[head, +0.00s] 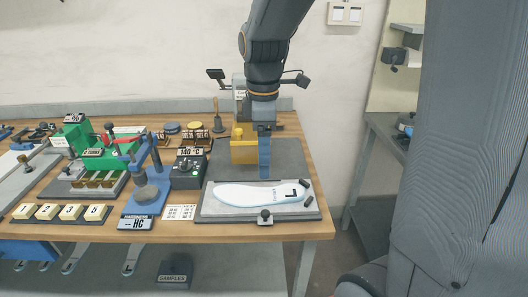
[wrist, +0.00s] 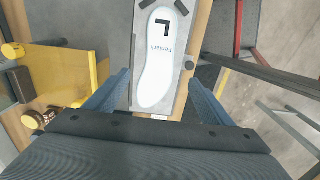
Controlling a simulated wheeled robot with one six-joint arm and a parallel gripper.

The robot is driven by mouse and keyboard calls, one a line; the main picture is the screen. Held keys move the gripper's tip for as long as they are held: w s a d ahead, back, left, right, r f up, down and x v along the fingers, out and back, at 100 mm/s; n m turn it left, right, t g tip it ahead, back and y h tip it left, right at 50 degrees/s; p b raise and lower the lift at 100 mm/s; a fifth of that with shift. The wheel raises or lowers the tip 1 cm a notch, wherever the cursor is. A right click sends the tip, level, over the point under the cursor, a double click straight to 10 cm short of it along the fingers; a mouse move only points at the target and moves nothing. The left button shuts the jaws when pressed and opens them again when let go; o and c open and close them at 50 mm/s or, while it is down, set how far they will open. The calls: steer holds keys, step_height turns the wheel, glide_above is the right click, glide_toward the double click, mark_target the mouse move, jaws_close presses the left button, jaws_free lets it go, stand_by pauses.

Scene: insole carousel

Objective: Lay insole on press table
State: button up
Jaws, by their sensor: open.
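The white insole (head: 255,195), marked with a black L, lies flat on a light grey plate (head: 225,212) with a dark base at the bench's front right. In the wrist view the insole (wrist: 156,62) lies lengthwise ahead of my gripper, printed with small lettering beside the L. My gripper (head: 264,176) points down just behind the insole's middle, apart from it as far as I can tell. In the wrist view its blue fingers (wrist: 160,78) are spread wide with nothing held between them. I cannot tell for sure whether the grey plate is the press table.
A yellow block (head: 244,148) stands close behind my gripper. A blue hardness tester (head: 150,185) and a dark box reading 140 °C (head: 190,168) stand to the left. A small dark knob (head: 265,216) sits at the plate's front edge. A dark grey mat surface (head: 288,155) is clear.

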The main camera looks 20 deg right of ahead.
steer(key=s+f+m, duration=0.2)
steer(key=s+m, duration=0.1)
steer(key=m, duration=0.1)
steer(key=s+f+m, duration=0.3)
steer(key=m, duration=0.2)
steer(key=s+f+m, duration=0.3)
steer(key=m, duration=0.1)
steer(key=shift+f+t, duration=0.25)
steer(key=shift+t, duration=0.15)
steer(key=shift+s+d+f+m, duration=0.1)
steer(key=shift+s+f+m, duration=0.15)
steer(key=shift+m, duration=0.45)
